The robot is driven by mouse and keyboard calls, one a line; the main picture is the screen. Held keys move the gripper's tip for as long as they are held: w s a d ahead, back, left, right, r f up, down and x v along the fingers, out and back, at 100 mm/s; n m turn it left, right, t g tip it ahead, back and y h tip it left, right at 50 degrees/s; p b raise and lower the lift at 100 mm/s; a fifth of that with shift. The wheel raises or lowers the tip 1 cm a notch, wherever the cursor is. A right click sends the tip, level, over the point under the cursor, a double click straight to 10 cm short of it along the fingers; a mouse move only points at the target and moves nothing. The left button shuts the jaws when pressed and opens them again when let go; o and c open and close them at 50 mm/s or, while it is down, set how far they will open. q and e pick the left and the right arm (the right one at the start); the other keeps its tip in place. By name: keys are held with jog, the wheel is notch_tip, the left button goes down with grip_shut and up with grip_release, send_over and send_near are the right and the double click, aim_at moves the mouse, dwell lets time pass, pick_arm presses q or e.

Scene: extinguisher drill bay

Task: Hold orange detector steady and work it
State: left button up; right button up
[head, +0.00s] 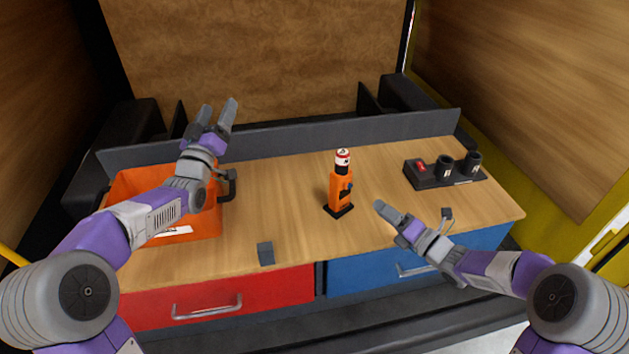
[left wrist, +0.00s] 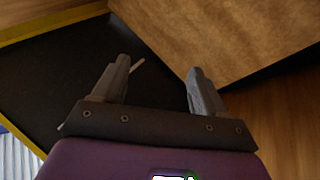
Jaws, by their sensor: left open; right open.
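The orange detector (head: 340,190) stands upright on a dark base in the middle of the wooden worktop, with a white and red cap on top. My left gripper (head: 218,112) is raised over the orange crate at the left, open and empty, well apart from the detector. In the left wrist view its two fingers (left wrist: 158,85) are spread with nothing between them. My right gripper (head: 415,210) is to the right of the detector near the front of the worktop, open and not touching it. Nothing hides the detector.
An orange crate (head: 128,187) stands at the left, partly behind my left arm. A black block with a red switch and two dark cups (head: 430,178) sits at the right. A small grey block (head: 265,253) lies near the front edge. Worktop (head: 285,190) left of the detector is clear.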

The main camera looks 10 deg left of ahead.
pick_arm(q)
jog(key=w+d+f+m+g+h, duration=0.2)
jog(key=d+f+m+g+h, duration=0.2)
jog(key=d+f+m+h, duration=0.55)
jog(key=m+g, duration=0.3)
jog(key=g, duration=0.2)
send_near(337, 172)
jog(key=shift+n+h, duration=0.25)
jog(key=shift+h, duration=0.1)
jog(key=x, duration=0.4)
jog(key=shift+w+a, duration=0.25)
jog(key=shift+w, duration=0.05)
jog(key=shift+d+f, duration=0.15)
jog(key=shift+d, duration=0.2)
jog(key=shift+x, duration=3.6)
jog(key=shift+c, duration=0.4)
jog(key=c, duration=1.2)
jog(key=o, duration=1.4)
jog(key=shift+c, duration=0.2)
